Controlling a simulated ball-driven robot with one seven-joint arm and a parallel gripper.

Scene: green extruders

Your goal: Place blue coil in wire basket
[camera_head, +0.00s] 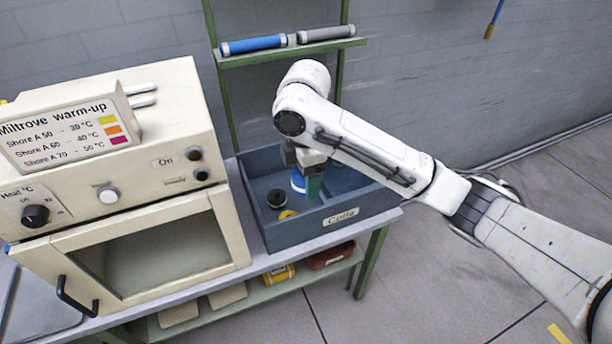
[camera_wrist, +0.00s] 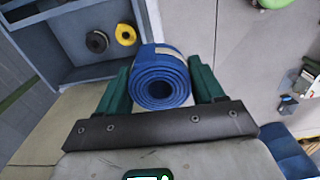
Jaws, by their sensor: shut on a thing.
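The blue coil (camera_wrist: 162,82) is a rolled blue band with a pale label, seen end-on in the wrist view. My gripper (camera_wrist: 161,70) is shut on it, with a green finger on each side. In the head view, my gripper (camera_head: 307,184) points down at the grey-blue box (camera_head: 345,216) labelled "Coils". The blue coil (camera_head: 297,180) shows beside a green finger there, partly hidden by my gripper. I cannot tell how high it is above the box floor. I do not make out a wire basket in either view.
A black coil (camera_head: 276,198) and a yellow coil (camera_head: 288,214) lie in the box, whose walls surround my gripper. A cream oven (camera_head: 130,190) stands left of it. A green shelf (camera_head: 290,52) with blue and grey rolls rises behind. Open floor lies right.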

